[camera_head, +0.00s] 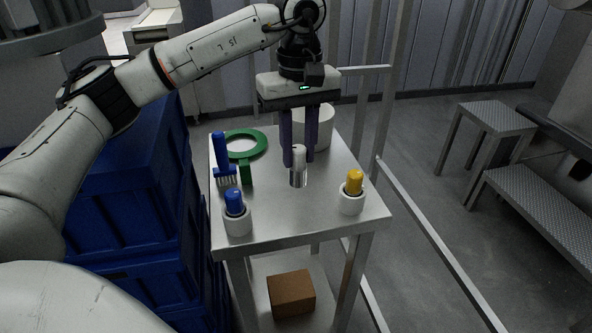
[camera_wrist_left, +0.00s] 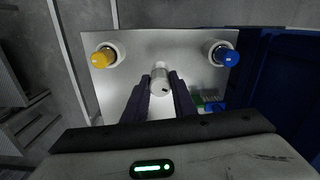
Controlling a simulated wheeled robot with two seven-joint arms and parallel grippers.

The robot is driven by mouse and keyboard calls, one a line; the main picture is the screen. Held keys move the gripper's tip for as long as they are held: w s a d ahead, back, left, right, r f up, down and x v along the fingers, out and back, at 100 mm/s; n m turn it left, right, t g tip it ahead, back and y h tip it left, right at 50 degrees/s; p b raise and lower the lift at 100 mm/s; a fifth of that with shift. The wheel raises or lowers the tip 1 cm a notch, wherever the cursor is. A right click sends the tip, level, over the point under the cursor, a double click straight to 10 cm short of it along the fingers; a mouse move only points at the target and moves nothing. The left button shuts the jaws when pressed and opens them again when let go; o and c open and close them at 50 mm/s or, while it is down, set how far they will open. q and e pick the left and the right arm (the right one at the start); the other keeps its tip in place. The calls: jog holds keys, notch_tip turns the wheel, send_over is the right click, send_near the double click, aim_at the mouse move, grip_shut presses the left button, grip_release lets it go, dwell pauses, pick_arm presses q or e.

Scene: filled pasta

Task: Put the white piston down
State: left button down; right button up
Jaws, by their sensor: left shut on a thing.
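The white piston (camera_head: 298,165) is a small upright piece with a white top and a shiny metal lower part. My left gripper (camera_head: 299,160) is shut on it, with the dark fingers on either side, over the middle of the metal table (camera_head: 275,215). In the left wrist view the piston (camera_wrist_left: 160,80) shows between the fingertips (camera_wrist_left: 160,84). I cannot tell whether its lower end touches the table top. My right gripper is not in view.
A blue piston in a white holder (camera_head: 237,222) stands front left, a yellow one in a white holder (camera_head: 351,202) front right. A blue brush (camera_head: 222,160) and green ring tool (camera_head: 247,145) lie at left. A white cylinder (camera_head: 325,128) stands behind the gripper. Blue crates (camera_head: 130,215) adjoin the table.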

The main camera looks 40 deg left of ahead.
aim_at(299, 176)
pick_arm(q)
jog(key=shift+f, duration=3.25)
jog(key=shift+f, duration=0.1)
jog(key=c, duration=1.5)
grip_release()
jog(key=shift+o, duration=0.2)
notch_tip(299, 176, up, 12)
jog(key=shift+r, duration=0.1)
jog(key=shift+d, duration=0.1)
